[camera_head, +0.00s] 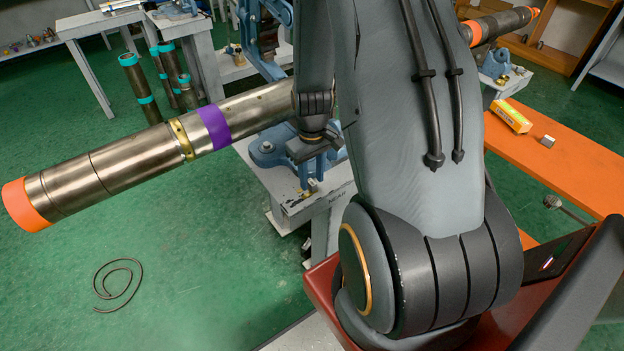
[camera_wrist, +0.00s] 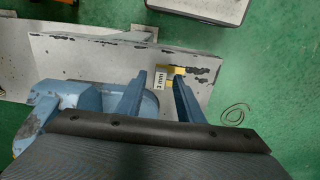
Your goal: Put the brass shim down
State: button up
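The brass shim (camera_wrist: 179,70) is a small yellow piece with a white "1 mm" tag (camera_wrist: 160,79). It appears to lie on the grey stand top (camera_wrist: 100,50), near its edge. My gripper (camera_wrist: 161,75) is over it with two blue-grey fingers apart. The right finger overlaps part of the brass; a gap shows between the left finger and the tag. In the head view my gripper (camera_head: 308,172) points down beside the blue vise (camera_head: 268,150), with the small brass shim (camera_head: 313,186) just below it.
A long steel pipe (camera_head: 120,160) with an orange end and purple band crosses above the stand (camera_head: 330,195). The blue vise (camera_wrist: 65,98) is left of my fingers. An orange bench (camera_head: 560,160) stands at right. A cable loop (camera_head: 118,285) lies on the green floor.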

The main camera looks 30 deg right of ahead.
aim_at(312, 183)
notch_tip(312, 183, up, 11)
jog(key=b, duration=0.1)
jog(key=s+a+r, duration=0.3)
jog(key=s+a, duration=0.1)
jog(key=a, duration=0.3)
jog(key=s+a+r, duration=0.3)
jog(key=s+a, duration=0.1)
jog(key=a, duration=0.4)
jog(key=shift+a+t, duration=0.2)
jog(key=shift+t, duration=0.1)
jog(key=shift+r, duration=0.1)
dwell(0.3)
